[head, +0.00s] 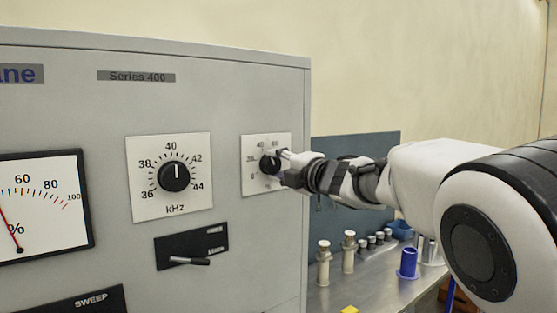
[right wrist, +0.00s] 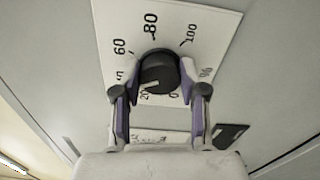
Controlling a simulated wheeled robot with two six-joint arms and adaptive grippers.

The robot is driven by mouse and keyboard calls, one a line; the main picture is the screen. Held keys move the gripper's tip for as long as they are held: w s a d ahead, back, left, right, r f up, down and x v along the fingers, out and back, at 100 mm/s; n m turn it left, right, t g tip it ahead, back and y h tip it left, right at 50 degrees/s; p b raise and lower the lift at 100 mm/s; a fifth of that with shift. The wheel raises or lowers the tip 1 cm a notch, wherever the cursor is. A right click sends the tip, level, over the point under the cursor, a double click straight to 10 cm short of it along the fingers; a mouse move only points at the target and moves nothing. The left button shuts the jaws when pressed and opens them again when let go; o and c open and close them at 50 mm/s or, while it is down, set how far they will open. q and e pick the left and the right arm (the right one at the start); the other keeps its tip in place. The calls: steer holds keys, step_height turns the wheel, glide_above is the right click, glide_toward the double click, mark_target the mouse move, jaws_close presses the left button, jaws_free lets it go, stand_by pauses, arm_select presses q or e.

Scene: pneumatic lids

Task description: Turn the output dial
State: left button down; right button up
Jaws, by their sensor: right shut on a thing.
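The output dial is a round black knob (right wrist: 159,72) on a white scale plate (right wrist: 205,22), which carries numbers up to 100 and a % mark. In the head view the dial (head: 268,164) sits at the right end of the grey panel, partly hidden by my gripper. My right gripper (right wrist: 159,85) is shut on the knob, with one purple-padded finger on each side of it. It also shows in the head view (head: 282,165), reaching in from the right. My left gripper is in neither view.
A kHz dial (head: 174,177) and a lever switch (head: 190,261) are left of the output dial. A % meter (head: 45,205) is at far left. On the metal bench (head: 375,292) stand white cylinders (head: 348,252) and a blue cup (head: 408,263), below my right arm.

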steer(key=shift+m, duration=0.5)
steer(key=o, duration=1)
steer(key=shift+o, duration=0.7)
steer(key=shift+w+a, duration=0.1)
steer(key=v, duration=1.2)
steer(key=shift+f, duration=0.1)
